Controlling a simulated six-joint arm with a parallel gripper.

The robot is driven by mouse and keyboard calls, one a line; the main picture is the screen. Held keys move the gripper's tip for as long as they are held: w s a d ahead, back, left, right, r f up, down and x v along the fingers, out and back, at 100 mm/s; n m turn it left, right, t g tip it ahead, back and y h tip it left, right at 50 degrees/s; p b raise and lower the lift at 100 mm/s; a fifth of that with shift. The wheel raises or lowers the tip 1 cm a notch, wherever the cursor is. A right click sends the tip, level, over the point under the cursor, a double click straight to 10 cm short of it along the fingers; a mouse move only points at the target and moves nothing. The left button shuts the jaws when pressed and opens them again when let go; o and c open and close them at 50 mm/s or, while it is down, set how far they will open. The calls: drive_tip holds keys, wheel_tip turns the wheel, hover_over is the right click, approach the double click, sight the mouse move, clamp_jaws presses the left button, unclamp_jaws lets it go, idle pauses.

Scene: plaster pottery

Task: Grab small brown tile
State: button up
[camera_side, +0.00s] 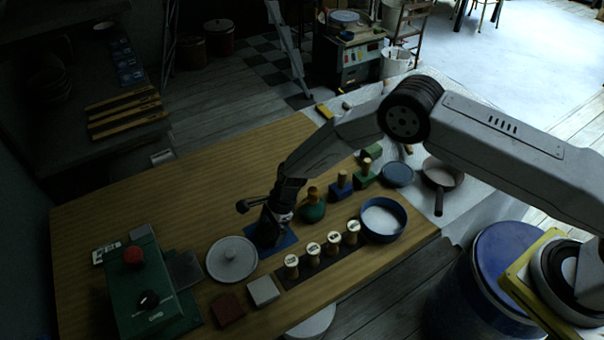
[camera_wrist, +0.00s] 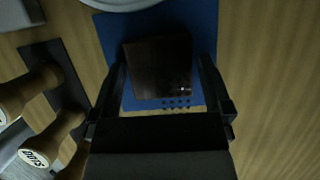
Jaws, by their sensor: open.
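A small dark brown, glossy square tile (camera_wrist: 158,66) lies over a blue mat (camera_wrist: 203,28) in the wrist view. My gripper (camera_wrist: 162,80) is open, with one finger on each side of the tile; I cannot tell whether either finger touches it. In the side view my gripper (camera_side: 272,222) is low over the blue mat (camera_side: 288,238), and the tile there is too dark to make out clearly. A separate reddish-brown square tile (camera_side: 228,308) lies near the table's front edge.
A grey round lid (camera_side: 232,258) lies left of the mat. A row of several wooden-topped stamps (camera_side: 313,253) stands right of it, near a blue bowl (camera_side: 383,218). A pale tile (camera_side: 263,290) lies in front. The table's back left is clear.

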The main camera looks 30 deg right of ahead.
sight(265, 232)
drive_tip(key=c, duration=1.1)
drive_tip(key=shift+r, duration=0.15)
drive_tip(key=shift+r, duration=1.55)
drive_tip(key=s+d+r, duration=0.2)
drive_tip(key=s+r, duration=0.1)
drive_tip(key=s, duration=0.1)
drive_tip(key=s+d+r, duration=0.1)
drive_tip(key=s+r, duration=0.2)
drive_tip(key=s, duration=0.1)
drive_tip(key=s+d+r, duration=0.2)
drive_tip(key=s+r, duration=0.1)
drive_tip(key=s, duration=0.1)
drive_tip(key=shift+s+d+r, duration=0.3)
drive_tip(key=shift+s+r, duration=0.05)
drive_tip(key=shift+s, duration=0.05)
